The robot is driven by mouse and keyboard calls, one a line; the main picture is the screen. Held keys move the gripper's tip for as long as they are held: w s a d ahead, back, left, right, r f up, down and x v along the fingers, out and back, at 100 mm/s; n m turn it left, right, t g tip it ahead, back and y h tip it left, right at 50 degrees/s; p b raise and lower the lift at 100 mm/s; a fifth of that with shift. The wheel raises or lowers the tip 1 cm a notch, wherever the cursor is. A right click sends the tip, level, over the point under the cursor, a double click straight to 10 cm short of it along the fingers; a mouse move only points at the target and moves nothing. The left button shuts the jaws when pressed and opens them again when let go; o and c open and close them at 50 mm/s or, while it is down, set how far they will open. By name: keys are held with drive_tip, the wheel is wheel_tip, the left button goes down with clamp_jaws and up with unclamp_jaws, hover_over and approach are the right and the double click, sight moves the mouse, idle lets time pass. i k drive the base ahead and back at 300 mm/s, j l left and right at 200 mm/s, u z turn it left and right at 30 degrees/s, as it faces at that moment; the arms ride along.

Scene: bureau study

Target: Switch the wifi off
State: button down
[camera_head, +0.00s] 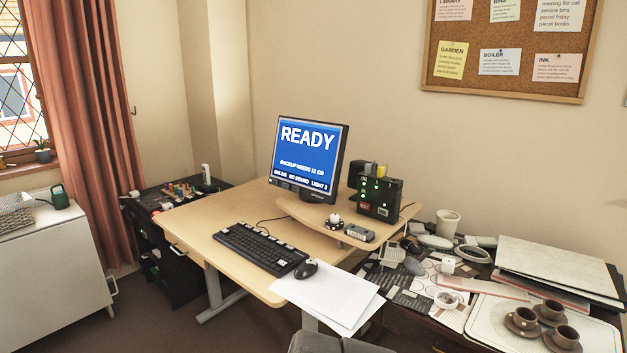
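No switch labelled wifi can be read in the head view. A black box (379,198) with several lit green lights and small labels stands on the raised shelf of the desk, right of the monitor (308,160). The monitor's blue screen reads "READY", "BACKUP NEEDS 12 GB" and "ONLINE NO SOUND LIGHT 3". A small upright white device (206,174) stands on the dark unit at the left; I cannot tell what it is. A small grey device (359,232) lies at the front of the raised shelf.
The wooden desk (200,222) holds a black keyboard (262,247), a mouse (306,268) and white papers (325,295) at its front right. A cluttered dark table stands at the right, with a tray (488,325) of brown cups. Floor shows at the lower left.

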sight(382, 210)
drive_tip(key=i+j+z, duration=0.4)
drive_tip(key=i+j, duration=0.2)
drive_tip(key=i+j+z, duration=0.4)
drive_tip(key=i+j, duration=0.3)
drive_tip(key=j, duration=0.1)
